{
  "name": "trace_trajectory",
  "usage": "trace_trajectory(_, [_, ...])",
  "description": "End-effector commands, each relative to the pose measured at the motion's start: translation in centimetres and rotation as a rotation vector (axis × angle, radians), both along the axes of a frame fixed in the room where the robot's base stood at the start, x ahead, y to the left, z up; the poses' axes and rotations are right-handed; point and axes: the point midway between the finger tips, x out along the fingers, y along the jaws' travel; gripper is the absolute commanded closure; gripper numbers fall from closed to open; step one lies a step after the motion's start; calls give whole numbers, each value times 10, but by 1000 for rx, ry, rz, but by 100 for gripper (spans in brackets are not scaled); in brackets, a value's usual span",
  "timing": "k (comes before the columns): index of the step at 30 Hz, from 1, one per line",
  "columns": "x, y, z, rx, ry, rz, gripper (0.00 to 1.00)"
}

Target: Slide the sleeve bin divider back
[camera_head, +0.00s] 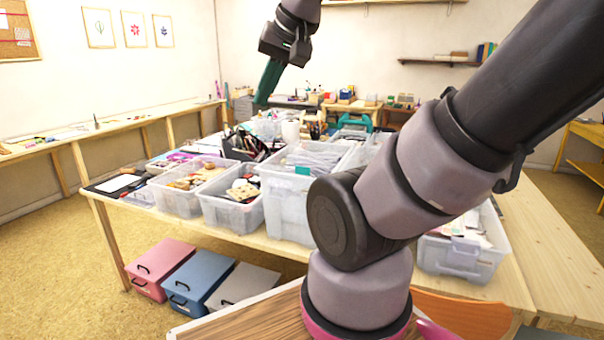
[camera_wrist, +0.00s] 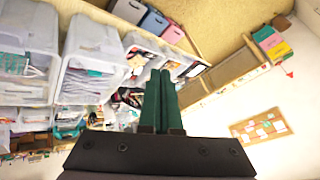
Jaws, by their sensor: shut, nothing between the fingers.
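A tall clear bin (camera_head: 286,208) stands in the middle of the work table, filled with pale flat sleeves (camera_head: 315,158) and carrying a small teal tag at its rim. I take it as the sleeve bin. A divider cannot be clearly told apart from its contents. In the wrist view a clear bin with a teal tag (camera_wrist: 88,48) lies left of the fingers; it looks like the same bin. My gripper (camera_head: 261,101) has dark green fingers, shut and empty, raised above the table behind and left of the bin. The closed fingers (camera_wrist: 160,74) also show in the wrist view.
Clear bins of wooden pieces (camera_head: 182,198) and mixed items (camera_head: 232,212) stand to the left on the table. Another bin (camera_head: 462,252) stands at the right, partly behind my arm. Coloured lidded boxes (camera_head: 195,275) sit on the floor below. The table's right side (camera_head: 545,235) is bare.

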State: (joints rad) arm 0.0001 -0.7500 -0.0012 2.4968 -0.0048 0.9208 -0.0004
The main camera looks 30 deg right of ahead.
Motion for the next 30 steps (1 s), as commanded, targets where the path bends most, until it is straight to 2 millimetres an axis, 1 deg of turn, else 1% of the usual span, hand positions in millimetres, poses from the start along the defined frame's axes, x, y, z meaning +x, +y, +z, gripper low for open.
trace_trajectory(11, [0, 0, 0, 0, 0, 0, 100])
trace_trajectory(14, [2, -1, 1, 5, 4, -7, 66])
trace_trajectory(15, [5, -2, 2, 13, 11, -20, 60])
trace_trajectory(17, [13, -5, 4, 36, 33, -57, 60])
trace_trajectory(20, [39, -15, 9, 103, 93, -171, 60])
trace_trajectory(23, [75, -33, 11, 189, 175, -340, 60])
trace_trajectory(24, [91, -41, 10, 224, 208, -414, 60])
trace_trajectory(26, [114, -53, 8, 274, 256, -528, 60])
trace_trajectory(27, [130, -63, 5, 304, 286, -604, 60])
trace_trajectory(29, [152, -78, -2, 345, 330, -720, 60])
trace_trajectory(30, [167, -89, -8, 371, 357, -799, 60])
